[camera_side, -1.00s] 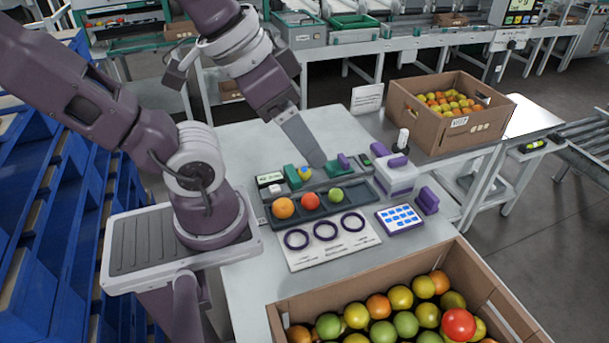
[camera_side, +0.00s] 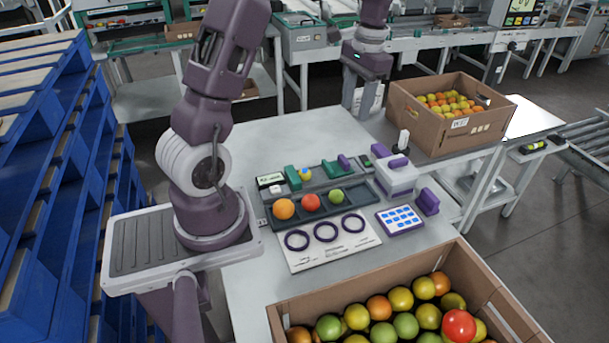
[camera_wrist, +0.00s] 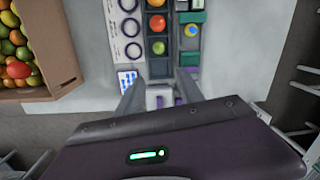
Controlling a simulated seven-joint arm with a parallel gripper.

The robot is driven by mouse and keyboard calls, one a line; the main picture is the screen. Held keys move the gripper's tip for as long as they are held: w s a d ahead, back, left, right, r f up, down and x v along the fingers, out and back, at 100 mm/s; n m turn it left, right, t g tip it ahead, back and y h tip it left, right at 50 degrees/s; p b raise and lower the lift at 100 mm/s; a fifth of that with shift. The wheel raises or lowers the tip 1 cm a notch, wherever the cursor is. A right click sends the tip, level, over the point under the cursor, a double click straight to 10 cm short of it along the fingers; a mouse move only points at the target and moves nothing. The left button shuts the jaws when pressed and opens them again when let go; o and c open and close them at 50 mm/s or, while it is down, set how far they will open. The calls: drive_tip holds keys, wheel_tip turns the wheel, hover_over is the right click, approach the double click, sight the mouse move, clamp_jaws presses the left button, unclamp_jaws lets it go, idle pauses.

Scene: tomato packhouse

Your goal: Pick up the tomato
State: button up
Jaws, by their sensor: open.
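Three tomatoes lie in a row in a dark tray (camera_side: 262,216): an orange one (camera_side: 284,208), a red one (camera_side: 311,202) and a green one (camera_side: 336,196). The wrist view shows the red one (camera_wrist: 157,24) and green one (camera_wrist: 159,47) ahead of the fingers. A large red tomato (camera_side: 458,325) tops the mixed fruit in the front cardboard crate (camera_side: 490,270); it also shows in the wrist view (camera_wrist: 18,70).
A white device with purple parts (camera_side: 396,178) stands right of the tray. A card with three purple rings (camera_side: 330,256) and a blue-marked panel (camera_side: 400,217) lie in front. Another fruit crate (camera_side: 420,125) stands at the back right. The table's back left is clear.

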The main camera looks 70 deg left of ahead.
drive_tip(key=a+f+g, duration=0.2)
drive_tip(key=a+f, duration=0.4)
drive_tip(key=f, duration=0.1)
drive_tip(key=g+h, duration=0.1)
approach(307, 170)
drive_tip(key=f, duration=0.1)
drive_tip(key=a+f, duration=0.1)
drive_tip(key=f, duration=0.1)
drive_tip(key=shift+s+f, duration=0.1)
drive_tip(key=shift+f, duration=0.15)
drive_tip(key=x, duration=0.7)
drive_tip(key=shift+s+d+r, duration=0.15)
drive_tip(key=shift+s+d, duration=0.15)
drive_tip(key=shift+d, duration=0.05)
drive_tip(key=c, duration=0.6)
